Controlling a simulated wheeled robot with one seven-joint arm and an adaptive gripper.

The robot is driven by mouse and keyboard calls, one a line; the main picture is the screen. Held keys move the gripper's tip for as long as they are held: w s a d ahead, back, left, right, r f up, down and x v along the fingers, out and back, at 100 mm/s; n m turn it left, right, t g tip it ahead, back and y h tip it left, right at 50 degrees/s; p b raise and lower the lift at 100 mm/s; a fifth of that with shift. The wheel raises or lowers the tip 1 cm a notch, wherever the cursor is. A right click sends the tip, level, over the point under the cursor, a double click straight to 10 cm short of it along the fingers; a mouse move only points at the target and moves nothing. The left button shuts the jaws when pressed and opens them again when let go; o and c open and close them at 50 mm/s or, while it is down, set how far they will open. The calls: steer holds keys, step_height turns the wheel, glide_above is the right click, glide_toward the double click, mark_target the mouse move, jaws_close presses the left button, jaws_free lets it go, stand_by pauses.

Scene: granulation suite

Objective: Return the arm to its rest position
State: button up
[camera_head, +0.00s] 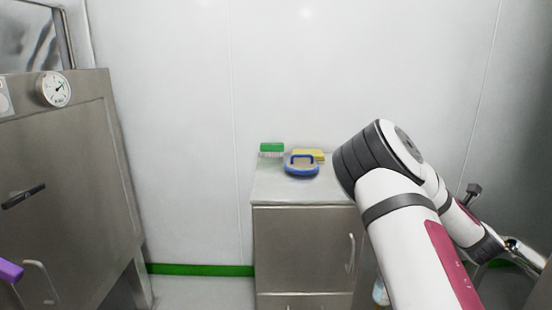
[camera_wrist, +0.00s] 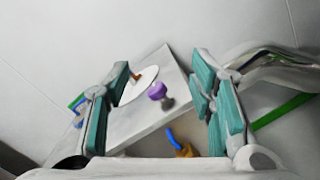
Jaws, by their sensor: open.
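My arm (camera_head: 400,240) rises at the right of the head view, bent at a dark-banded elbow, with its far part folded down behind to the right. My gripper (camera_wrist: 163,82) shows in the wrist view with its teal-padded fingers wide apart and nothing held between them. Beyond the fingers is a tilted view of a grey surface (camera_wrist: 135,125). A white disc (camera_wrist: 139,86) with a small orange-brown piece and a purple knob-like thing (camera_wrist: 157,91) appear over it. I cannot make out the gripper clearly in the head view.
A steel cabinet (camera_head: 305,245) stands against the white wall. On its top are a green brush (camera_head: 271,149), a yellow item (camera_head: 309,153) and a blue-handled item (camera_head: 301,170). A large steel unit with a gauge (camera_head: 54,89) fills the left. A blue-and-brown item (camera_wrist: 180,145) shows low in the wrist view.

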steer(key=s+d+m+g+h, duration=0.3)
steer(key=s+d+m+h, duration=0.15)
steer(key=m, duration=0.55)
steer(key=s+a+r+m+g+y, duration=0.1)
steer(key=s+a+m+g+y, duration=0.35)
steer(key=s+a, duration=0.75)
steer(key=s+a+r+m+g+y, duration=0.1)
steer(key=s+a+m+g, duration=0.5)
steer(key=s+a+m, duration=0.6)
steer(key=s+a+g+y, duration=0.1)
steer(key=s+a+g, duration=0.15)
steer(key=s, duration=0.95)
steer(key=s+a+g, duration=0.2)
steer(key=s+a, duration=0.1)
steer(key=s, duration=0.9)
step_height(320, 180, up, 25)
steer(key=t+p, duration=0.3)
steer(key=p, duration=2)
steer(key=shift+s+d+m+t, duration=0.25)
steer(key=shift+d+m+t, duration=0.05)
steer(key=shift+m+t, duration=0.15)
